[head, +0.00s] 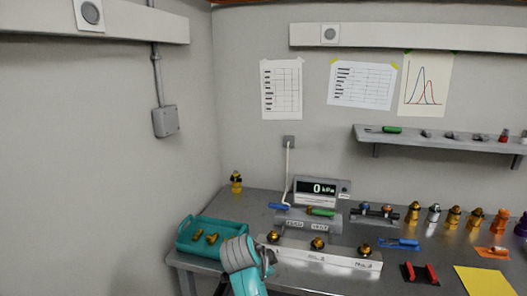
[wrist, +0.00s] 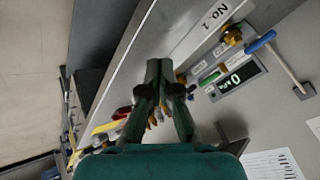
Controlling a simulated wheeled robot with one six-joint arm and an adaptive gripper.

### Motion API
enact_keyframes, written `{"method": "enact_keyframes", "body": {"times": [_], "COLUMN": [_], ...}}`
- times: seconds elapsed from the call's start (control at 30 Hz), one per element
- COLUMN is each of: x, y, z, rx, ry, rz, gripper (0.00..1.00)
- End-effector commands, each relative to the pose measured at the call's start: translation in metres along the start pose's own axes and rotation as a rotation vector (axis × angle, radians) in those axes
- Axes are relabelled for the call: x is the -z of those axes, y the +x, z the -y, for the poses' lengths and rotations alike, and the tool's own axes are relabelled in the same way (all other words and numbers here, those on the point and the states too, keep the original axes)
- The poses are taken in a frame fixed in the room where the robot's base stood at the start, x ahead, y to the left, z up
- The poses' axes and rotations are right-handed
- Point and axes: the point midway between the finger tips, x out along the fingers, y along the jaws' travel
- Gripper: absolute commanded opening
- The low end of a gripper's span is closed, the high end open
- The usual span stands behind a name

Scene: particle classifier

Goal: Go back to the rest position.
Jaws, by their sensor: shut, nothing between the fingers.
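My gripper (wrist: 158,68) shows in the wrist view with its two dark green fingers together at the tips and nothing between them. It points over the workbench, which appears turned on its side in that view. In the head view my teal and grey arm rises at the front edge of the workbench (head: 215,269), between the teal tray and the white block; the fingers cannot be made out there. A pressure display (head: 318,189) reading 0 kPa stands behind; it also shows in the wrist view (wrist: 237,82).
The teal tray (head: 184,243) holds brass pieces. The long white block (head: 330,256) carries brass fittings. Several coloured fittings (head: 453,217) stand along the back right. A red and black holder (head: 420,274) and a yellow sheet (head: 485,281) lie at the front right. A shelf (head: 440,142) hangs above.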

Motion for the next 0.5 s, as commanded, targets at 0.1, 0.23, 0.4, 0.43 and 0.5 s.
{"method": "enact_keyframes", "body": {"times": [0.1,0.23,0.4,0.43,0.5], "x": [-0.004,-0.009,-0.018,-0.019,-0.024], "y": [0.016,0.034,0.065,0.070,0.082], "z": [-0.017,-0.040,-0.087,-0.097,-0.122], "rx": [0.015,0.039,0.086,0.097,0.124], "ry": [-0.037,-0.089,-0.185,-0.206,-0.254], "rz": [0.003,0.009,0.017,0.018,0.022], "gripper": [0.00,0.00,0.00,0.00,0.00]}}
